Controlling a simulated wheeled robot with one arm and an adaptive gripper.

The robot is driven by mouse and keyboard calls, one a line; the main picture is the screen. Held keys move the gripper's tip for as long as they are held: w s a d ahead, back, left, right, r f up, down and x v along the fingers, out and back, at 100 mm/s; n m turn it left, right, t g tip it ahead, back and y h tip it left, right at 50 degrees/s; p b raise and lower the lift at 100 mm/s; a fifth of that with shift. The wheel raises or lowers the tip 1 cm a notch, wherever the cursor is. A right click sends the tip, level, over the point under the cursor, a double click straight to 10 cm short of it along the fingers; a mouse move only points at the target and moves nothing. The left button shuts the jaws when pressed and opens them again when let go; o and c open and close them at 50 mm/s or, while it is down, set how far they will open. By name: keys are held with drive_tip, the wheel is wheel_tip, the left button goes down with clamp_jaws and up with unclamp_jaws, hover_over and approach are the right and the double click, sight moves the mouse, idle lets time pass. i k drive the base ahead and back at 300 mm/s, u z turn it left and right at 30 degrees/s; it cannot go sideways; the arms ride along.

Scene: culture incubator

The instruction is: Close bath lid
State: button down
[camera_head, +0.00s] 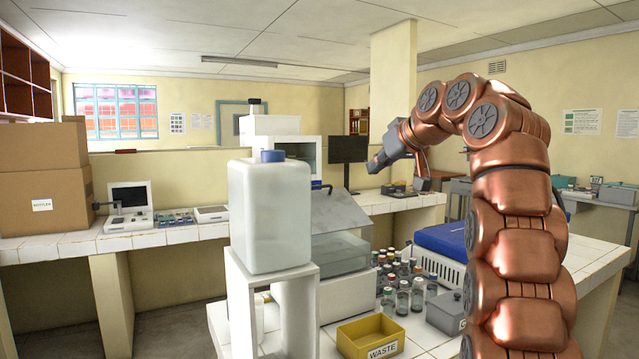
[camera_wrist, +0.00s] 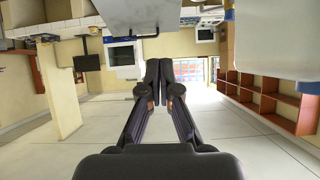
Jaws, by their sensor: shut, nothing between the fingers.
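The bath (camera_head: 343,255) is a clear, box-shaped tank on the white bench, partly hidden behind the large bottle. Its grey lid (camera_head: 340,212) is open and tilted up. A dark handle shows at the lid's upper edge. In the wrist view, a pale grey panel with a handle, which looks like the lid (camera_wrist: 140,12), is at the top, apart from the fingers. My gripper (camera_head: 374,165) is in the air, to the right of the lid and a little higher. Its fingers (camera_wrist: 158,82) are shut and empty.
A large translucent bottle (camera_head: 270,215) stands on a white stand left of the bath. Several small bottles (camera_head: 403,290), a yellow waste bin (camera_head: 370,338) and a blue-lidded device (camera_head: 445,245) are on the bench to the right. The air around my gripper looks clear.

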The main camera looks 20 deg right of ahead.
sight(333, 210)
drive_tip(key=i, duration=0.85)
